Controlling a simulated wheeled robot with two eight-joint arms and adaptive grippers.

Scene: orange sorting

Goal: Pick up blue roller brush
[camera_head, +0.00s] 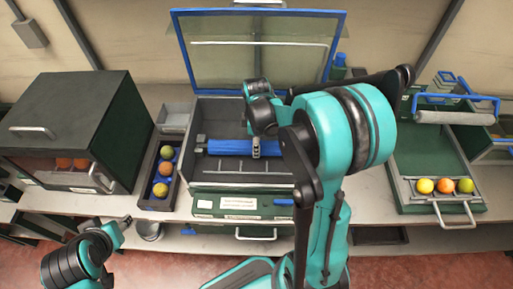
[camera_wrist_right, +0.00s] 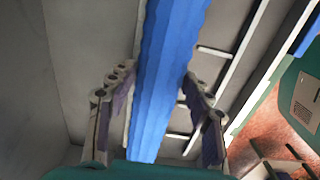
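The blue roller brush (camera_head: 228,147) lies across the inside of the open green box (camera_head: 213,187) in the middle of the bench. My right gripper (camera_head: 256,152) reaches down into the box at the roller's right part. In the right wrist view the blue roller (camera_wrist_right: 168,70) runs between the two fingers of my right gripper (camera_wrist_right: 157,78). The fingers are apart, one on each side of the roller, and do not look closed on it. My left gripper (camera_head: 116,231) is low at the left, in front of the bench and away from the roller; its finger opening is too small to judge.
The box's clear blue-rimmed lid (camera_head: 260,48) stands up behind. A narrow tray (camera_head: 147,180) with several fruits and a dark green cabinet (camera_head: 75,125) stand left. At right, a green tray (camera_head: 425,150) holds three fruits, with a grey roller (camera_head: 455,117) across it.

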